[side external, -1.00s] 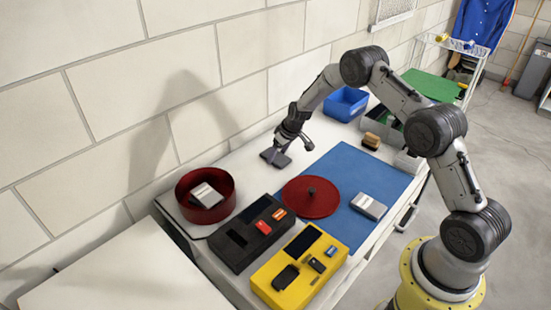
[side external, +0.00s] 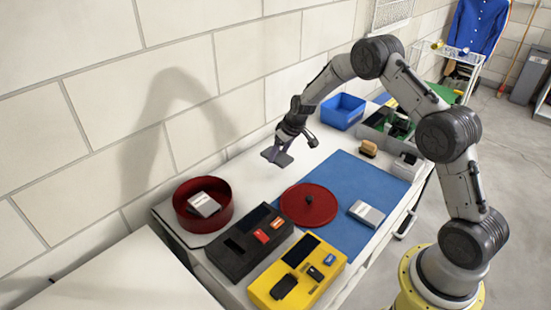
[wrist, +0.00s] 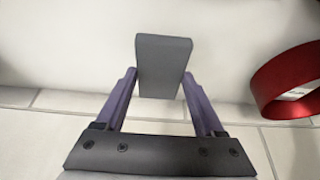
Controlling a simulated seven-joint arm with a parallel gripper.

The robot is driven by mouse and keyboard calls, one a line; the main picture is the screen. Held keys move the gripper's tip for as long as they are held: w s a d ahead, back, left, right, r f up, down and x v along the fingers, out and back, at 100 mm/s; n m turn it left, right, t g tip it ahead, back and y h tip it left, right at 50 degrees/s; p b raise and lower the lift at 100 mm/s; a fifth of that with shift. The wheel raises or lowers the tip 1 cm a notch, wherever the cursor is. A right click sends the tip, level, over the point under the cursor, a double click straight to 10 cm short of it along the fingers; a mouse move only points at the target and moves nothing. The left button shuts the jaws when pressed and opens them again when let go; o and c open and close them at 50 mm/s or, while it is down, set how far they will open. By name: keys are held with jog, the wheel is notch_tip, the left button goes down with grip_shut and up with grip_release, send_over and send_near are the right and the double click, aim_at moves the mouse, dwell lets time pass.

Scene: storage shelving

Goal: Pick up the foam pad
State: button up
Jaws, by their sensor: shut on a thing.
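The foam pad (wrist: 163,65) is a dark grey, flat-faced block that shows between my fingertips in the wrist view. My gripper (wrist: 160,82) is shut on it, with one purple-grey finger on each side. In the side external view my gripper (side external: 280,150) points down over the white worktop near the wall, left of the blue mat. The pad (side external: 277,157) shows there as a small dark shape at the fingertips, seemingly a little above the worktop. The fingers hide part of it in that view.
A red round container (side external: 180,215) holding a pale box stands at the front left. Its red lid (side external: 320,207) lies partly on the blue mat (side external: 365,180). Black (side external: 235,262) and yellow (side external: 262,288) cases stand in front. A blue bin (side external: 343,113) and a brush stand behind.

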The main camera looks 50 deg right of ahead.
jog(key=s+r, duration=0.3)
jog(key=r, duration=0.1)
jog(key=shift+s+a, duration=0.1)
jog(key=shift+a, duration=0.25)
jog(key=s+a+r, duration=0.2)
jog(key=s+r, duration=0.1)
jog(key=s, duration=0.5)
jog(key=shift+s+r, duration=0.15)
jog(key=shift+s, duration=0.05)
